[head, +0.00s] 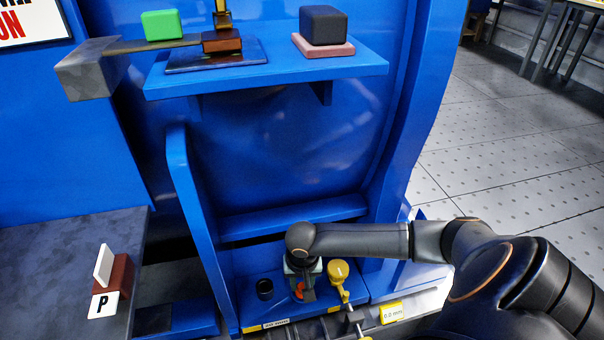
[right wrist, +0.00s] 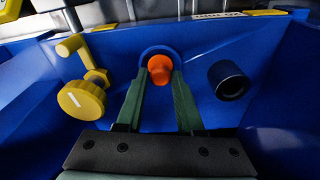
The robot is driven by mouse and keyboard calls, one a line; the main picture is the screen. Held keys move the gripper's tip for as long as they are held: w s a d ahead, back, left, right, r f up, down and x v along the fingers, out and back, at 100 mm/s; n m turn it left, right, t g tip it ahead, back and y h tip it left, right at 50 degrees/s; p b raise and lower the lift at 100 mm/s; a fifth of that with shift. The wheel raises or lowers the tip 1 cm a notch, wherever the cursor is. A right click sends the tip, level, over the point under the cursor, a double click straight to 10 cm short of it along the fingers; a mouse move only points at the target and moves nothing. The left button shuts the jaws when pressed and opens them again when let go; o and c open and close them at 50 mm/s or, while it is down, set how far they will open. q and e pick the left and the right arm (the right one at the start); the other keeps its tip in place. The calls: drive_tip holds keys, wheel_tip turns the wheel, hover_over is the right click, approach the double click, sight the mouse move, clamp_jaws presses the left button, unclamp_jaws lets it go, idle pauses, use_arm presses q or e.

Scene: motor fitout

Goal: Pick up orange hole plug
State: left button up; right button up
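The orange hole plug (right wrist: 160,69) stands in front of a round blue ring on the blue tray, in the right wrist view. A small part of it also shows beside my gripper in the head view (head: 299,288). My right gripper (right wrist: 160,77) has its two green fingers apart, with the plug between or just beyond their tips. I cannot tell whether the fingers touch it. In the head view my right gripper (head: 304,292) reaches down over the tray and hides most of the plug. My left gripper is not in view.
A yellow crank-like part (head: 338,272) stands close right of my gripper in the head view. A black hollow cylinder (head: 264,289) stands to its left. The blue tray (head: 245,313) has raised walls. A blue shelf (head: 340,67) with several items is above.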

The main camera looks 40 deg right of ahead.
clamp_jaws()
